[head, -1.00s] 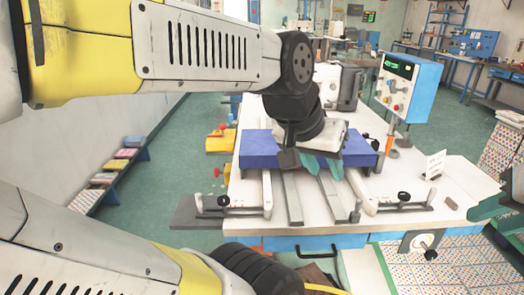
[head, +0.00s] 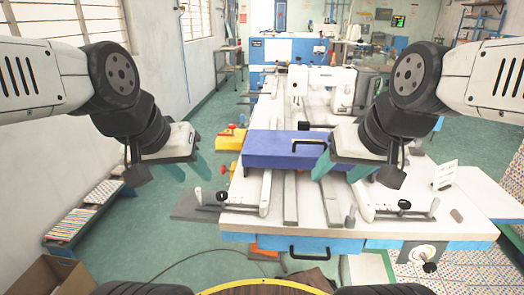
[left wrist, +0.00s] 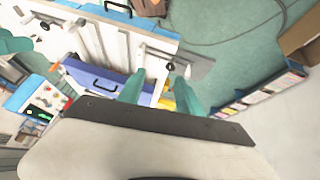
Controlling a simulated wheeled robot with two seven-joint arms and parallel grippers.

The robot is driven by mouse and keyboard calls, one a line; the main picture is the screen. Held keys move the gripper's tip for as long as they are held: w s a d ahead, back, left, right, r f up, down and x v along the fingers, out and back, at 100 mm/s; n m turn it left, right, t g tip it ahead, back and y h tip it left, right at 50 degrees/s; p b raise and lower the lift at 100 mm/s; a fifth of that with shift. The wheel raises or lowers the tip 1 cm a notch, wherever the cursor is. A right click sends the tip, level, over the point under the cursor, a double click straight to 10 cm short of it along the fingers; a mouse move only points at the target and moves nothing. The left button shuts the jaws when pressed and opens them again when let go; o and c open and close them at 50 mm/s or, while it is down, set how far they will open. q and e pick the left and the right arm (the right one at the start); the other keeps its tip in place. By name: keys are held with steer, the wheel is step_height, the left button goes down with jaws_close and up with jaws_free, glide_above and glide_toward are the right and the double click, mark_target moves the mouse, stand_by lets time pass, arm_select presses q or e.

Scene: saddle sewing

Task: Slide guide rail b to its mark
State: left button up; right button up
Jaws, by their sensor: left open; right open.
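Two pale rails with black-knobbed crossbars lie on the white table: a left rail (head: 266,190) and a right rail (head: 362,196). I cannot tell which is guide rail b, and I see no clear mark. Two grey bars (head: 290,198) lie between them, their far parts under a blue block (head: 268,150). My left gripper (head: 172,172) is open and empty, left of the table in the head view. Its teal fingers show in the left wrist view (left wrist: 160,80), with the blue block (left wrist: 95,77) beyond. My right gripper (head: 342,170) is open above the block's right end, which it partly hides.
A black handle (head: 310,251) is on the table's front. A card stand (head: 445,174) and a small grey block (head: 456,215) are at the right. A white machine (head: 320,82) stands behind. Yellow blocks (head: 231,139) are at the left, and a low shelf (head: 85,212) is by the wall.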

stand_by(0.4)
arm_select(q)
steer(key=m+g+y, duration=0.2)
steer(key=g, duration=0.4)
glide_above(200, 200)
steer(key=w, duration=0.1)
steer(key=f, duration=1.7)
steer(key=shift+a, duration=0.2)
step_height(200, 200, down, 8)
steer(key=shift+r, duration=0.1)
jaws_close()
